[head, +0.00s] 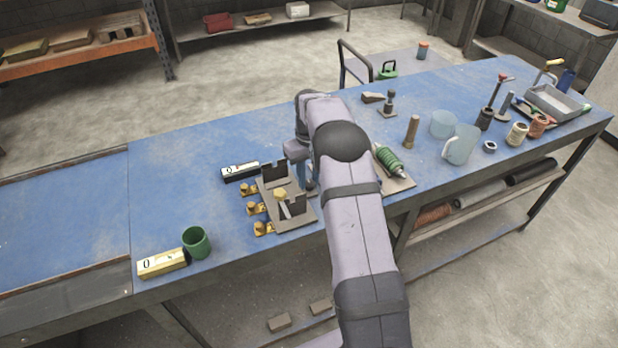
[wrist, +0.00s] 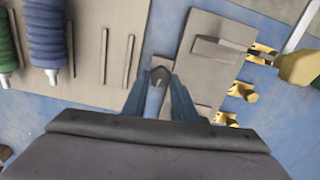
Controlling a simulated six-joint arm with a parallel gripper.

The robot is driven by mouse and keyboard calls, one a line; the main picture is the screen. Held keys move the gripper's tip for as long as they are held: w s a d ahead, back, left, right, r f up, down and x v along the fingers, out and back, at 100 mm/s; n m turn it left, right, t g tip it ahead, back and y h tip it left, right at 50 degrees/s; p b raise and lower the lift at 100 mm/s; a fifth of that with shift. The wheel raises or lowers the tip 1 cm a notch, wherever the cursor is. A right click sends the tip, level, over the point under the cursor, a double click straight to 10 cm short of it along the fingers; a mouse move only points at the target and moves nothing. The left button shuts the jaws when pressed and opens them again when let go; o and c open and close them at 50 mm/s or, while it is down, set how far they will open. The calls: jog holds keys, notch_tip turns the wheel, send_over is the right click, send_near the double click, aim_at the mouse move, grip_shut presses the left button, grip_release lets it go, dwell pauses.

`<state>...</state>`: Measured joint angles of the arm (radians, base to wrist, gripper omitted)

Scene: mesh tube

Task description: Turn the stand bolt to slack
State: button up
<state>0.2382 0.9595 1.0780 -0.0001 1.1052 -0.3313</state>
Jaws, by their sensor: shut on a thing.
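The stand (head: 297,222) is a grey plate with dark notched uprights on the blue bench. It shows right of my fingers in the wrist view (wrist: 207,82). A small dark bolt head (wrist: 160,76), apparently the stand bolt, sits beside the plate's left edge. My gripper (wrist: 158,84) points down with its blue fingers on either side of this head and is shut on it. In the head view my arm hides the bolt and most of the fingers. The bolt's thread and how tight it sits cannot be seen.
Brass fittings (head: 255,208) line the stand's left side, and a yellow-headed piece (head: 281,194) rises over it. A board with a green coil (head: 388,161) is close on the right. A green cup (head: 196,242) stands front left.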

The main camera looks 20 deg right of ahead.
aim_at(309, 182)
jog(key=shift+r+n, duration=0.1)
jog(key=shift+n, duration=0.8)
jog(key=shift+w, duration=0.1)
jog(key=o, duration=1)
jog(key=shift+o, duration=0.2)
jog(key=shift+r+b, duration=1.3)
jog(key=shift+r, duration=2.35)
